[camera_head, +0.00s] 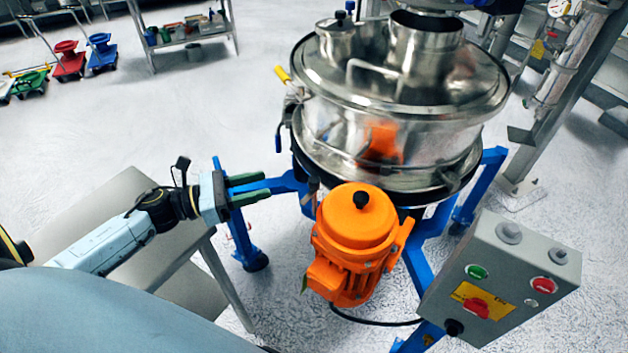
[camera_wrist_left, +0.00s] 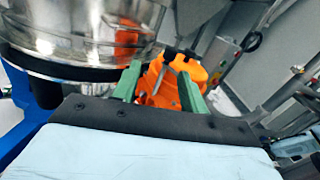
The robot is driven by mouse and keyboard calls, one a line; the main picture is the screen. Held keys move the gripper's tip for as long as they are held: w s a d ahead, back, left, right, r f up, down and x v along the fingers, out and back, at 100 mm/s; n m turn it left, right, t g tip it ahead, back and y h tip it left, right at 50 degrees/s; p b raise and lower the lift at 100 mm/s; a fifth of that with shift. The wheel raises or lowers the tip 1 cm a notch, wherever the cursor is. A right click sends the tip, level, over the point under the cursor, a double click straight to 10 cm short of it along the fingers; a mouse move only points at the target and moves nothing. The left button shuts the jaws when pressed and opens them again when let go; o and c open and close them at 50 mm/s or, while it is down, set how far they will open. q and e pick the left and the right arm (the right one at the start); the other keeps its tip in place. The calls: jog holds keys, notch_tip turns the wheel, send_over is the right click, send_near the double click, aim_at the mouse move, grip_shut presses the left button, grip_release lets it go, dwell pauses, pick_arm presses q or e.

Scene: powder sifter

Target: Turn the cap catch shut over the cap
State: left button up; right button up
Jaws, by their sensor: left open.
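My left gripper (camera_head: 266,185) comes in from the left with its two green fingers apart and empty. It is left of the sifter's lower body, above and left of the orange motor (camera_head: 352,262). In the left wrist view the open fingers (camera_wrist_left: 160,71) frame the orange motor, which is farther off. The steel sifter (camera_head: 330,125) stands at the centre top. A small round cap with a dark knob (camera_head: 338,38) sits on the left of its lid. A yellow-handled lever (camera_head: 283,75) is at the lid's left rim. I cannot tell which part is the cap catch.
Blue stand legs (camera_head: 276,185) hold the sifter. A grey control box (camera_head: 500,290) with buttons stands at front right. A grey table (camera_head: 125,205) lies below my left arm. Steel posts (camera_head: 565,95) rise at right. Open floor lies at left.

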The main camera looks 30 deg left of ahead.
aim_at(314, 180)
pick_arm(q)
jog(key=w+d+m, duration=0.1)
jog(key=w+d, duration=0.1)
jog(key=d, duration=0.1)
jog(key=w+d+m+g+p, duration=0.1)
jog(key=w+d, duration=0.1)
jog(key=d, duration=0.1)
jog(key=w+d+m+h+p, duration=0.1)
jog(key=w+d, duration=0.2)
jog(key=d, duration=0.1)
jog(key=shift+f+g, duration=0.1)
jog(key=shift+g, duration=0.3)
jog(key=shift+c, duration=0.3)
grip_shut()
